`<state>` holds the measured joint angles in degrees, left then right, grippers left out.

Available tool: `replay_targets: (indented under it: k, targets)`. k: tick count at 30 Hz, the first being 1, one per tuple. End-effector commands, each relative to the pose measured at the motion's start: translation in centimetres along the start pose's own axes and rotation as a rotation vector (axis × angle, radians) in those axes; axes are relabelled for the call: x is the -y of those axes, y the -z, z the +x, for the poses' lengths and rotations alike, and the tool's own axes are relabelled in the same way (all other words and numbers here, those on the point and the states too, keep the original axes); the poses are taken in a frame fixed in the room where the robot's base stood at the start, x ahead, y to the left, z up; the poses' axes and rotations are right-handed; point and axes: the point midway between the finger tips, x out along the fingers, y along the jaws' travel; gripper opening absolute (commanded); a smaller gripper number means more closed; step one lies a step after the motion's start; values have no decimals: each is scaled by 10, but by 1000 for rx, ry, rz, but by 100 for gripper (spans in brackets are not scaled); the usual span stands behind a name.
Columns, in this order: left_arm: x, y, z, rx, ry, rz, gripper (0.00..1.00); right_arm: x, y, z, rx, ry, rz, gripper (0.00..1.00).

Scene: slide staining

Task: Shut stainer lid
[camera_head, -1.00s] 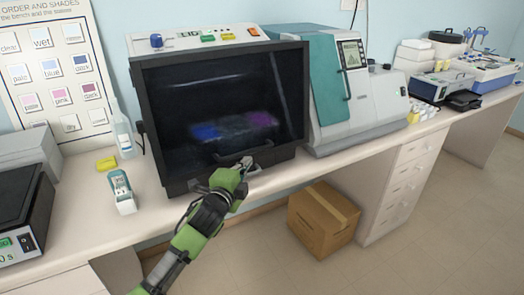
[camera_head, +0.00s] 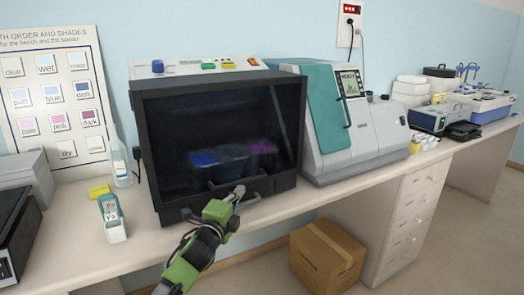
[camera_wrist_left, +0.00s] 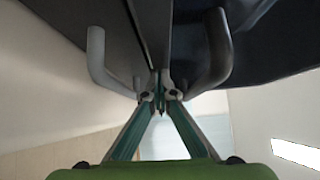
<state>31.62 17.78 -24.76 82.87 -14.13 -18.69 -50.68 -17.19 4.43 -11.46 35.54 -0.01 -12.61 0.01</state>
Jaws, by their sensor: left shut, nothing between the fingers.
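The stainer (camera_head: 165,196) is a black box with a pale top panel. Its dark, see-through lid (camera_head: 215,120) is down across the front, with blue and purple shapes dimly visible behind it. A dark bar handle (camera_head: 222,184) runs along the lid's lower edge. My left gripper (camera_head: 238,191) is shut and empty at the lower front, close to the handle; I cannot tell whether it touches. In the left wrist view its fingertips (camera_wrist_left: 161,98) meet below dark panels, between two curved bars. I cannot tell whether a gap is left at the lid's edge. My right gripper is not in view.
A teal and grey machine (camera_head: 345,120) stands close on the right. A cardboard box (camera_head: 327,255) is on the floor below.

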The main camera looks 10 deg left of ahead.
Motion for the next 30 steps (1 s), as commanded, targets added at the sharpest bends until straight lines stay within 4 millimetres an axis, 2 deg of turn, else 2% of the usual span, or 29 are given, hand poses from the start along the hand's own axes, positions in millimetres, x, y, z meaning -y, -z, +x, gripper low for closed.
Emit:
replay_targets:
  k: [1,7,11,24,30]
  targets:
    - [2,-7,1,12,0,3,0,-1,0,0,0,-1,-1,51]
    - [2,-8,-1,14,1,4,0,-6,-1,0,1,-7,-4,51]
    - [1,-8,-11,15,-1,5,0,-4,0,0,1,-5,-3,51]
    - [1,0,-92,3,1,4,0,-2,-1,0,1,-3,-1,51]
    - [2,1,-116,1,2,2,0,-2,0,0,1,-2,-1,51]
